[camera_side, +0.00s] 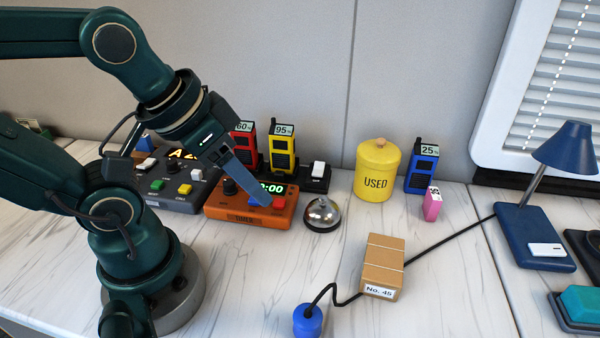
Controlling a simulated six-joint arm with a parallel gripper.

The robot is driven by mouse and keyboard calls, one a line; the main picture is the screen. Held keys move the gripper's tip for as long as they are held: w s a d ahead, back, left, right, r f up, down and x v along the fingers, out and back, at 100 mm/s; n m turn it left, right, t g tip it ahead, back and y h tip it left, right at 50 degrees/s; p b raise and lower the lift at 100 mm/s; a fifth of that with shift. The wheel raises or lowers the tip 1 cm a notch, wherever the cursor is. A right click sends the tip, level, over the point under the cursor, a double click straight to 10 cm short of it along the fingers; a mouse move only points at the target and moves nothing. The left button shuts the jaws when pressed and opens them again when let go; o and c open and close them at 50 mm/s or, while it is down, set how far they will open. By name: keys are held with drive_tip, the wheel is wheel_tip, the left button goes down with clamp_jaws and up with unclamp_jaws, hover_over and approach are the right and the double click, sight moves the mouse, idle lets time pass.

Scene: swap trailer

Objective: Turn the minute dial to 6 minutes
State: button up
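The orange timer (222,211) stands on the table with a label on its front. Its green display (277,188) is partly hidden behind my gripper; the visible part reads ":00", perhaps "0:00". A black knob (230,187), which looks like the minute dial, sits on the left of its top face. Its pointer setting is too small to read. A red button (279,201) is on the right. My gripper (266,204) points down over the timer, right of the knob. Its blue-grey fingers overlap in this view, so their gap and any contact are hidden.
A grey device (178,184) with coloured buttons stands left of the timer. Red (244,145) and yellow (283,147) radios stand behind it. A silver bell (322,213) is close on its right. A yellow "USED" canister (377,170) stands further right.

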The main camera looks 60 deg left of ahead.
drive_tip(key=shift+o, duration=0.3)
drive_tip(key=shift+w+r+n, duration=0.1)
drive_tip(key=shift+r+n, duration=0.1)
drive_tip(key=shift+n, duration=0.2)
drive_tip(key=n+g, duration=0.6)
drive_tip(key=n, duration=1.1)
hover_over(229, 181)
drive_tip(key=f, duration=0.6)
drive_tip(key=shift+w+d+f, duration=0.1)
drive_tip(key=shift+d+f, duration=0.1)
drive_tip(key=shift+f, duration=0.15)
drive_tip(key=shift+a+f, duration=0.15)
drive_tip(key=shift+s+f, duration=0.2)
drive_tip(key=shift+f, duration=2.25)
clamp_jaws()
